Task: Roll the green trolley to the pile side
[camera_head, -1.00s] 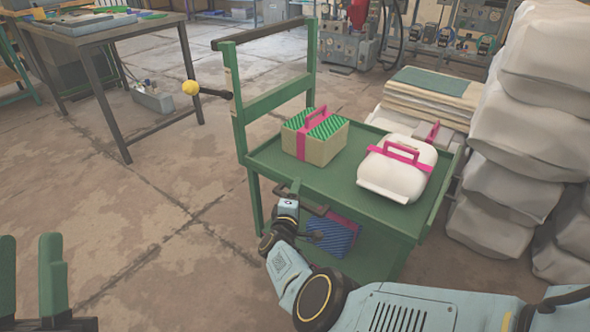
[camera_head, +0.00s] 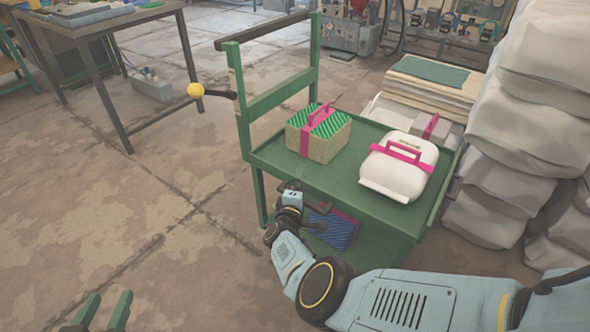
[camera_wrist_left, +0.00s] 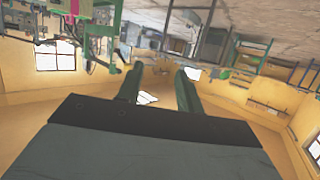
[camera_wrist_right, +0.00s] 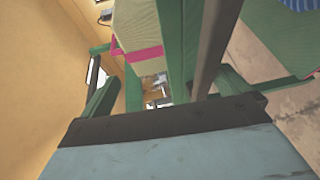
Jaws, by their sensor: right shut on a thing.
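The green trolley (camera_head: 273,161) stands upright right of the view's middle. On its top tray sit a green-striped box (camera_head: 319,133) with a pink strap and a white rounded case (camera_head: 397,168) with a pink strap. A blue item (camera_head: 333,229) lies on its lower shelf. My right gripper (camera_head: 291,187) is at the trolley's near side, shut on its dark bar; the bar (camera_wrist_right: 217,42) also shows close up in the right wrist view. The grip itself is partly hidden. My left gripper (camera_head: 104,309) is open and empty at the bottom left, away from the trolley.
A pile of pale sacks (camera_head: 525,120) stands at the right, close to the trolley's right end. Stacked boards (camera_head: 430,85) lie behind it. A table (camera_head: 95,27) stands at the back left, with a grey box (camera_head: 152,90) on the floor. The floor at left is clear.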

